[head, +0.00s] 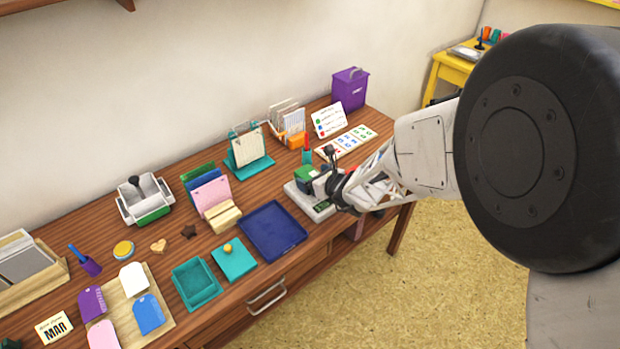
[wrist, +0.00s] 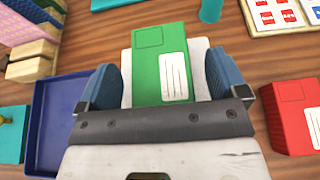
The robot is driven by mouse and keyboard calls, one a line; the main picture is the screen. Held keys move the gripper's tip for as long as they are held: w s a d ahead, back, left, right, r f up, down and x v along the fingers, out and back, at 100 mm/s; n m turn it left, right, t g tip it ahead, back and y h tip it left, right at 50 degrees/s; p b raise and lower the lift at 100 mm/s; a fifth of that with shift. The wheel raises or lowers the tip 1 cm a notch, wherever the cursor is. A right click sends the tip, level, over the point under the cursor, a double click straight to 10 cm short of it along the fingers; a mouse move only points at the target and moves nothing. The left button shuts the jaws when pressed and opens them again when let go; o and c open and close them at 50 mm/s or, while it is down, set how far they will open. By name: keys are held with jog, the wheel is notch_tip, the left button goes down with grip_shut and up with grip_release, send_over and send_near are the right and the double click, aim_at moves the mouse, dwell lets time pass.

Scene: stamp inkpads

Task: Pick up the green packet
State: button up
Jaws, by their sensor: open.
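The green packet (wrist: 158,52) shows in the wrist view with a white lined label on its front. It lies on a pale scale-like base, and it also shows in the head view (head: 305,173), partly hidden by my gripper. My gripper (wrist: 160,82) is open, with one blue-padded finger on each side of the packet. In the head view my gripper (head: 328,182) is right at the packet. Gaps show between the fingers and the packet's sides in the wrist view. I cannot tell how deep the fingers reach.
A dark blue tray (head: 298,236) lies left of the scale (head: 322,213). A red packet (wrist: 293,112) is close to the right of my gripper in the wrist view. A teal cup (head: 306,156) and a sticker sheet (head: 362,134) are behind.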

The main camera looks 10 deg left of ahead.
aim_at(311, 176)
jog(key=shift+x, duration=0.9)
jog(key=c, duration=1.1)
jog(key=shift+c, duration=0.2)
jog(key=shift+r, duration=1.55)
jog(key=shift+s+d+r, duration=0.1)
jog(key=shift+s+r, duration=0.1)
jog(key=shift+r, duration=0.15)
jog(key=s+d+r, duration=0.1)
jog(key=s+d, duration=0.4)
jog(key=s, duration=0.9)
jog(key=shift+s+d, duration=0.25)
jog(key=shift+s, duration=0.1)
jog(key=shift+r, duration=0.15)
